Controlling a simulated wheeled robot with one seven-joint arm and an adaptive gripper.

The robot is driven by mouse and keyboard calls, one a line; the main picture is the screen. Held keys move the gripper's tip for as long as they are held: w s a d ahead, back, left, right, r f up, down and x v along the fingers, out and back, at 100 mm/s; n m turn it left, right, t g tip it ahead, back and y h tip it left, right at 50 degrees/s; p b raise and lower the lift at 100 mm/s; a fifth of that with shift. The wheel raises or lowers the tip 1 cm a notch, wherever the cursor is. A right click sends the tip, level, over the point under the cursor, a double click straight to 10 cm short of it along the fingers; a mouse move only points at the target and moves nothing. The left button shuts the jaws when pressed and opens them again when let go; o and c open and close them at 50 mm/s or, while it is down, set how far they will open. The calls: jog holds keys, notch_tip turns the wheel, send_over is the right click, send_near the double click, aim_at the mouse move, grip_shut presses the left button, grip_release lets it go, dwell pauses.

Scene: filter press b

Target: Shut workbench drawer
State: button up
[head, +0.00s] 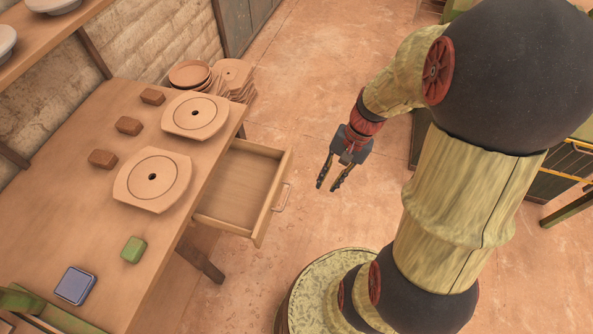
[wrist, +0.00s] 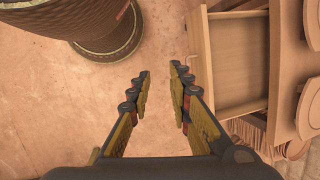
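The workbench (head: 80,204) stands at the left in the head view. Its drawer (head: 242,188) is pulled out on the bench's right side, and the part that shows inside looks empty. A metal handle (head: 282,197) is on the drawer's front. My gripper (head: 330,187) is to the right of the drawer front, apart from it, with fingers spread and nothing between them. In the wrist view my gripper (wrist: 159,73) shows open over bare floor, and the drawer (wrist: 232,52) is to its right.
On the bench top are two round-holed plates (head: 153,177), several small brown blocks (head: 128,125), a green block (head: 134,249) and a blue box (head: 75,286). Stacked boards (head: 236,75) stand behind the drawer. Clear floor (head: 290,100) lies between the drawer and my arm.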

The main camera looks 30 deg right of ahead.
jog(key=w+d+f+m+y, duration=0.1)
jog(key=f+m, duration=0.1)
jog(key=f, duration=0.2)
jog(key=w+d+f+m+t+y, duration=0.1)
jog(key=f+m, duration=0.2)
jog(key=f, duration=0.2)
jog(key=w+d+f+m+t+y, duration=0.1)
jog(key=w+f+m, duration=0.1)
jog(key=f+m, duration=0.1)
jog(key=shift+d+f+y+b, duration=0.15)
jog(key=shift+f+y+b, duration=0.2)
jog(key=shift+f, duration=0.4)
grip_shut()
jog(key=m+t+h+b, duration=0.1)
jog(key=m+t+b, duration=0.35)
jog(key=m, duration=0.45)
send_near(287, 171)
jog(key=shift+d+f+x, duration=0.15)
jog(key=shift+x, duration=1.2)
jog(key=shift+d+f+x, duration=0.15)
jog(key=shift+x, duration=1.2)
jog(key=shift+a, duration=0.1)
